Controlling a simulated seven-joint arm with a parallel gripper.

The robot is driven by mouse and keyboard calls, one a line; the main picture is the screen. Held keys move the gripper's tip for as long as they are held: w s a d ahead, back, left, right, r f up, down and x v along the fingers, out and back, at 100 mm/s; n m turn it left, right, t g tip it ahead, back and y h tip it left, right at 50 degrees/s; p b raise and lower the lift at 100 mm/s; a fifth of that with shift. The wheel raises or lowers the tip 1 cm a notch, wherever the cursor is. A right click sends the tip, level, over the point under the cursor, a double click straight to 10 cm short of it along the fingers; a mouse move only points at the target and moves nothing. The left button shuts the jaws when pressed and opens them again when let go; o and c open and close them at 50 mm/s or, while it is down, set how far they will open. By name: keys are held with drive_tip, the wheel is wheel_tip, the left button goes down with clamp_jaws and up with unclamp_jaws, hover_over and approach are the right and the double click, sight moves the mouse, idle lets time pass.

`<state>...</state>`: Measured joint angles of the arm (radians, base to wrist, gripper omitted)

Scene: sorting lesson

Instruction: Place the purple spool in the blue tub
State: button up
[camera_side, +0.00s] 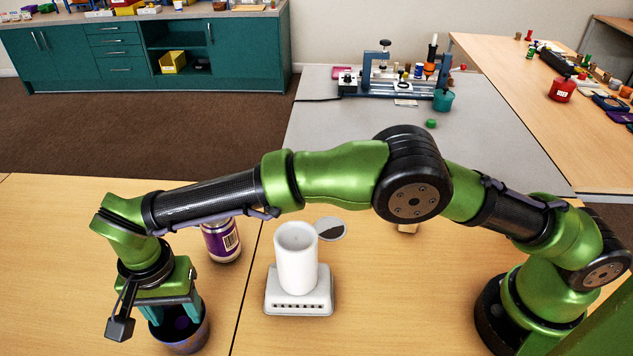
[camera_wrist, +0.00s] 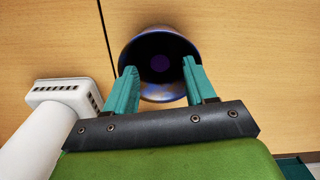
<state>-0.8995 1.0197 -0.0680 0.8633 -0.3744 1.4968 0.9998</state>
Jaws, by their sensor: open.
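The blue tub (camera_side: 188,346) stands on the wooden table at the lower left of the side view, below my gripper (camera_side: 175,314). In the wrist view the tub (camera_wrist: 160,97) shows its dark inside. How deep the fingertips reach is hard to tell.
A purple labelled can (camera_side: 222,241) stands behind the tub. A white cylinder (camera_side: 296,262) on a white vented base (camera_side: 299,299) stands to its right, with a round white-and-grey disc (camera_side: 331,229) behind. The table left of the tub is clear.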

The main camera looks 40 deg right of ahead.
sight(182, 323)
wheel_tip(182, 323, up, 7)
idle(0.5)
